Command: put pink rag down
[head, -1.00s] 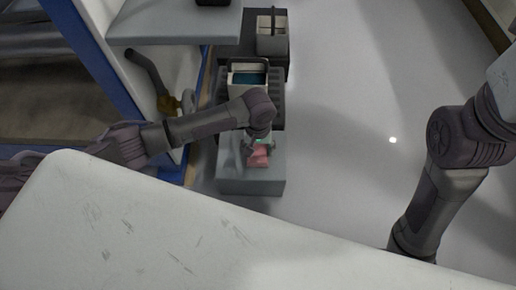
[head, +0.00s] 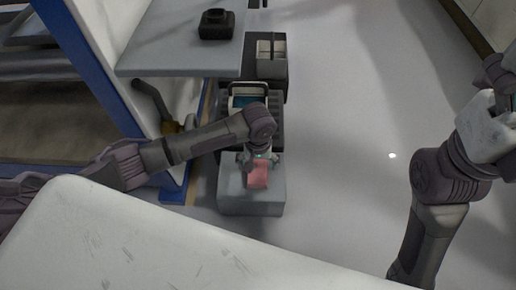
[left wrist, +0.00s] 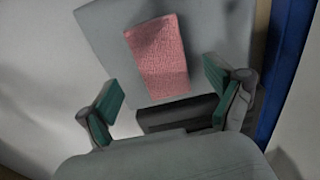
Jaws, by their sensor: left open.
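The pink rag (head: 259,175) lies on top of a low grey box (head: 234,196) in the head view. In the left wrist view the rag (left wrist: 159,56) lies flat on the grey surface (left wrist: 98,30), beyond the fingertips. My left gripper (left wrist: 165,100) is open, with its green finger pads wide apart and nothing between them. In the head view my left gripper (head: 262,157) is over the box at the far end of the rag, partly hidden by my arm. My right arm is at the right edge of the head view; its gripper is not visible.
Behind the box stand a container with blue contents (head: 240,101) and a grey divided bin (head: 271,60). A grey shelf (head: 175,60) with a black object (head: 216,24) juts in at the upper left, beside a blue post (head: 78,65). The floor to the right is clear.

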